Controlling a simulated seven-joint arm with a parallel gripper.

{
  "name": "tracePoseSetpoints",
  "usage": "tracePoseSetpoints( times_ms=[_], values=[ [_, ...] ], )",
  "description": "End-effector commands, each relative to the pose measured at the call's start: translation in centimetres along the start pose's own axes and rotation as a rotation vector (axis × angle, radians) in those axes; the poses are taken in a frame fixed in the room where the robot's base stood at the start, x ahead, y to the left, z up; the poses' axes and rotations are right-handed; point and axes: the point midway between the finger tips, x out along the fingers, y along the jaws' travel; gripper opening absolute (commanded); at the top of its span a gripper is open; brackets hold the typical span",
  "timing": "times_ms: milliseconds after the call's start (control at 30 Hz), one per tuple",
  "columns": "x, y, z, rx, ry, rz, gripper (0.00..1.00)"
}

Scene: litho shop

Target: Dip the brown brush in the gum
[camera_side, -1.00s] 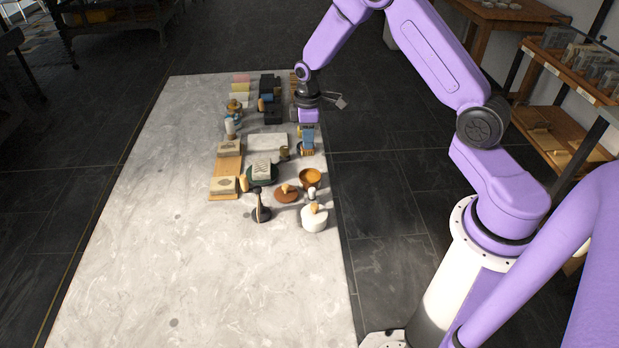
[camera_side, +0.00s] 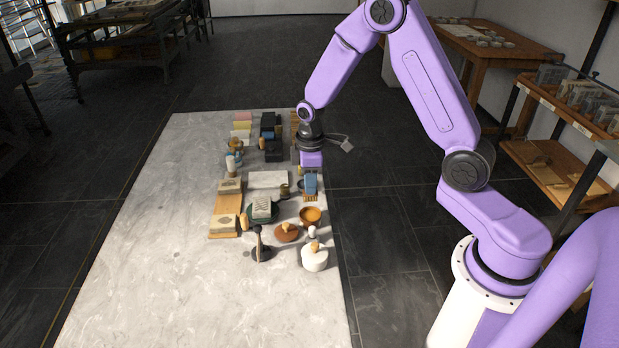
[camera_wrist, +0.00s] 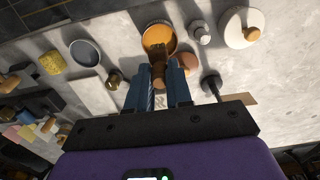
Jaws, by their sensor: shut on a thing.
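The gum is an amber liquid in a brown bowl (camera_side: 302,221), near the right edge of the slab; the bowl also shows in the wrist view (camera_wrist: 146,30). My gripper (camera_side: 310,184) is just behind the bowl in the side view. Its blue fingers (camera_wrist: 159,88) are shut on the brown brush (camera_wrist: 172,56). The handle end points toward the wrist camera, and the dark bristles overlap the near part of the bowl in the wrist view. In the side view the bristles (camera_side: 310,197) appear behind and above the rim. I cannot tell whether they touch the gum.
A white lidded pot (camera_side: 315,261), a brown disc with a knob (camera_side: 287,234) and a dark upright tool (camera_side: 260,247) stand in front of the bowl. Boards and blocks crowd the left and back. The slab's front (camera_side: 200,305) is clear.

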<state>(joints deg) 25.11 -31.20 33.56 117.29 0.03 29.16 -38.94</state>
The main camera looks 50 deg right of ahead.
Motion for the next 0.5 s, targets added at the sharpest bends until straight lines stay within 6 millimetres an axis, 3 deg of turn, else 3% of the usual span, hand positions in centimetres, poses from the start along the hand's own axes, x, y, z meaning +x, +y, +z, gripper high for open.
tracePoseSetpoints(
  times_ms=[500],
  values=[
    [4.5, 0.0, 0.0, 0.0, -0.001, -0.001, 0.0]
  ],
)
